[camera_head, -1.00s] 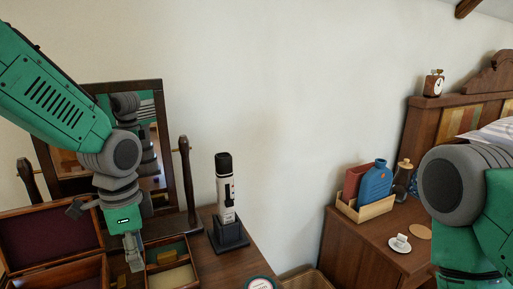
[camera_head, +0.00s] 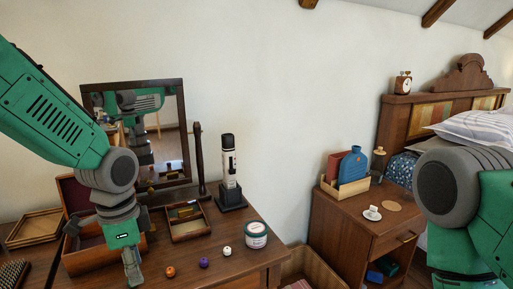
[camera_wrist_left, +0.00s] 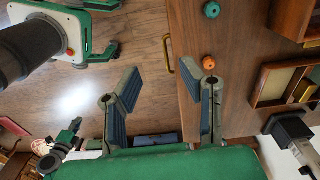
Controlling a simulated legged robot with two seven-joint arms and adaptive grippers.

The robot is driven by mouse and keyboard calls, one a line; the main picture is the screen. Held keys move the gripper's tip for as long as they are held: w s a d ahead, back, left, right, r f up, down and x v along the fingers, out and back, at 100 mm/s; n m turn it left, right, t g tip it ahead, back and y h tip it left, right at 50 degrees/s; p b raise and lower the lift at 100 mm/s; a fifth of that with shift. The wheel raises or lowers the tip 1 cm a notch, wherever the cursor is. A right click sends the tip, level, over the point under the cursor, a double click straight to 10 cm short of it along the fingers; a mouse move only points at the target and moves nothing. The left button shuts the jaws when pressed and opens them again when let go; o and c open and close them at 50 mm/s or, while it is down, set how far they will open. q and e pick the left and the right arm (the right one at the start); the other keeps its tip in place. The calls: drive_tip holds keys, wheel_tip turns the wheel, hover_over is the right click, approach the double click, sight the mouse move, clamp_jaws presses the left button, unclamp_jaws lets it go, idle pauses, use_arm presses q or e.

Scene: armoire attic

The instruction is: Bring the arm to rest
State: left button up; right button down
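My left arm comes in from the left in the head view. Its gripper (camera_head: 132,268) points down over the front part of the dresser top (camera_head: 215,266), in front of the open jewelry box (camera_head: 90,255). In the left wrist view my left gripper (camera_wrist_left: 160,85) has its two fingers spread apart with nothing between them. Wooden floor and the dresser's edge show beyond them. My right arm shows only as its elbow and links at the right of the head view. Its gripper is out of the picture.
On the dresser stand a mirror (camera_head: 168,150), a black-and-white device on a stand (camera_head: 229,165), a small compartment tray (camera_head: 188,233) and a jar (camera_head: 256,235). Small orange (camera_head: 170,271), purple (camera_head: 204,262) and white (camera_head: 227,251) balls lie near the front. A nightstand (camera_head: 340,220) stands at right.

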use_arm(q)
drive_tip(key=s+f+n, duration=0.3)
drive_tip(key=s+f, duration=0.1)
drive_tip(key=f, duration=0.5)
drive_tip(key=s+f+n, duration=0.2)
drive_tip(key=s+f, duration=0.2)
drive_tip(key=f, duration=0.4)
drive_tip(key=s+a+f+n, duration=0.2)
drive_tip(key=s+f, duration=0.3)
drive_tip(key=s, duration=0.3)
drive_tip(key=s+a+f+n, duration=0.3)
drive_tip(key=s+f+n, duration=0.1)
drive_tip(key=s, duration=0.5)
drive_tip(key=shift+f+n+t, duration=0.3)
drive_tip(key=shift+f+n, duration=0.1)
drive_tip(key=shift+f, duration=0.25)
